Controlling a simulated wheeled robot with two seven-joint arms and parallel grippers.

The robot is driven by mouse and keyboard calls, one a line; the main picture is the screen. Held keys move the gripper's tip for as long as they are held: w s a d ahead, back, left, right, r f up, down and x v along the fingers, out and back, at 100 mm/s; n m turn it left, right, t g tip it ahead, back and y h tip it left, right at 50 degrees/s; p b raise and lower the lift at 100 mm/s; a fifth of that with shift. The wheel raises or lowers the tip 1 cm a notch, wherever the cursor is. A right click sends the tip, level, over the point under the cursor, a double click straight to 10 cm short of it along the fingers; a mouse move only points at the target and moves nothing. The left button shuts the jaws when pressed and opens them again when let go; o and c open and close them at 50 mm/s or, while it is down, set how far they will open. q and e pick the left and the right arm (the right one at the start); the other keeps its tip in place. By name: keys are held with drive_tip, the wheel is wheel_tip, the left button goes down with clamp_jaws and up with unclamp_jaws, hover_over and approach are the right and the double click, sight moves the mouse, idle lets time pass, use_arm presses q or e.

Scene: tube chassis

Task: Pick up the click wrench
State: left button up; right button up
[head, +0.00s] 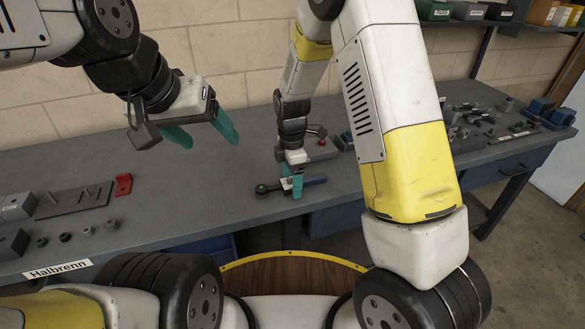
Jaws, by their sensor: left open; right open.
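My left gripper (210,142) is open and empty above the bench, left of the wrench.
A red block (123,184), a grey plate (73,200) with pins and several small nuts are on the left of the workbench (190,200). Other parts and a blue vise-like block crowd the right end. The bench around the wrench is mostly clear.

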drive_tip(key=c, duration=1.6)
clamp_jaws()
drive_tip(key=shift+r, duration=0.1)
